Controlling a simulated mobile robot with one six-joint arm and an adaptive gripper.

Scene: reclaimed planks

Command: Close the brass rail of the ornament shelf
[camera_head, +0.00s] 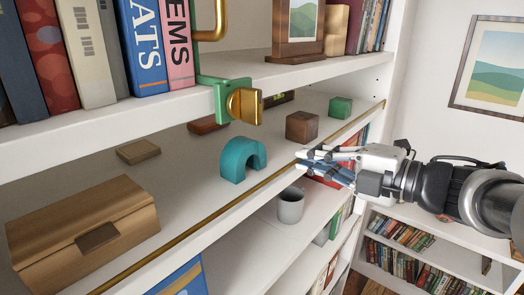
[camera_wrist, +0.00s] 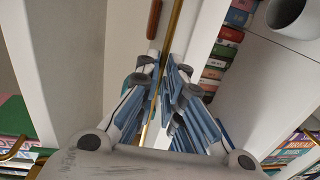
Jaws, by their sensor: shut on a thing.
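The brass rail (camera_head: 215,214) runs as a thin bar along the front edge of the middle shelf (camera_head: 190,190), from the lower left to the upper right. My gripper (camera_head: 304,161) reaches in from the right and meets the rail at the shelf's front edge. In the wrist view the rail (camera_wrist: 174,32) runs down between the blue-padded fingers (camera_wrist: 163,66), which are shut on it. The fingers hide a short stretch of the rail. A green bracket with a brass knob (camera_head: 244,105) sits at the upper shelf's edge.
On the middle shelf stand a wooden box (camera_head: 70,225), a teal arch (camera_head: 240,158), a brown cube (camera_head: 302,126) and a green block (camera_head: 340,107). A grey mug (camera_head: 290,206) stands on the shelf below. Books (camera_head: 90,50) fill the upper shelf's left.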

